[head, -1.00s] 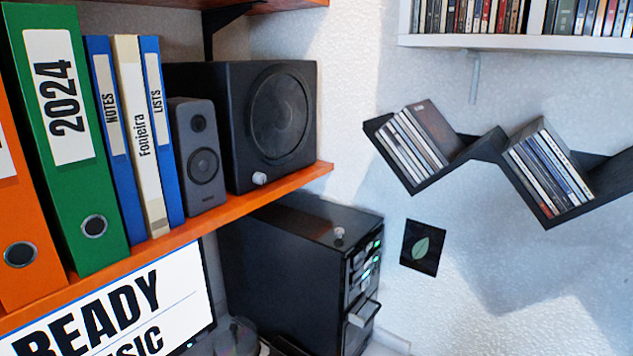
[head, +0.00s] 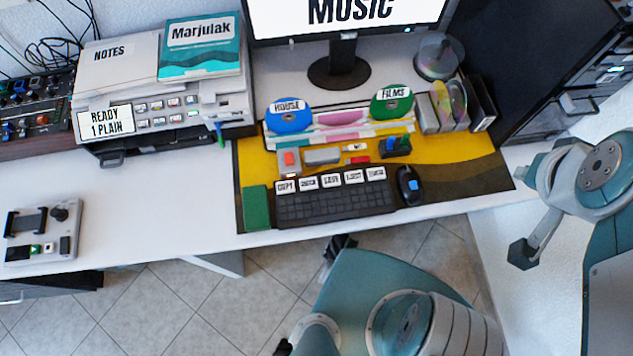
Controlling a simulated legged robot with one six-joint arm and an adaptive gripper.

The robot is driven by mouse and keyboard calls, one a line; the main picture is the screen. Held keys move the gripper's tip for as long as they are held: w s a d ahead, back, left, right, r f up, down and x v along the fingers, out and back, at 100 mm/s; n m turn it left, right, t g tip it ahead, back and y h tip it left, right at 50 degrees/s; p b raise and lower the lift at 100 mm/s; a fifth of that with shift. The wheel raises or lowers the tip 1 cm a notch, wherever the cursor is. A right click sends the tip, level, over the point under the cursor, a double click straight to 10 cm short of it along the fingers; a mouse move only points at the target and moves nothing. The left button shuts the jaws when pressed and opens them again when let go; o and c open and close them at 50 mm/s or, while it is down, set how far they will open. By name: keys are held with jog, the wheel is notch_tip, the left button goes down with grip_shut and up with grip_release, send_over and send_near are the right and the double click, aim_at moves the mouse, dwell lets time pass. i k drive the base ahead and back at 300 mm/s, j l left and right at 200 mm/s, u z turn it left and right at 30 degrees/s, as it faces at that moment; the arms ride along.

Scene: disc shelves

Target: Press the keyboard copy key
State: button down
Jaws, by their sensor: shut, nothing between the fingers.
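The keyboard (head: 335,209) is black and lies near the front edge of the desk. A row of large white labelled keys runs along its back. The copy key (head: 286,187), labelled COPY, is the leftmost of them, next to a green block. The other labels are small and hard to read. My gripper (head: 523,254) hangs at the right, beyond the desk's front edge and well away from the keyboard. It is shut with nothing held, and nothing covers the copy key.
A black mouse (head: 409,186) lies right of the keyboard. A green block (head: 256,209) stands at its left. Behind are a disc stand (head: 338,133) and a monitor (head: 340,72). A printer (head: 160,100) and a small control box (head: 42,232) stand left.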

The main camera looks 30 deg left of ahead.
aim_at(287, 187)
jog(key=u, duration=1.5)
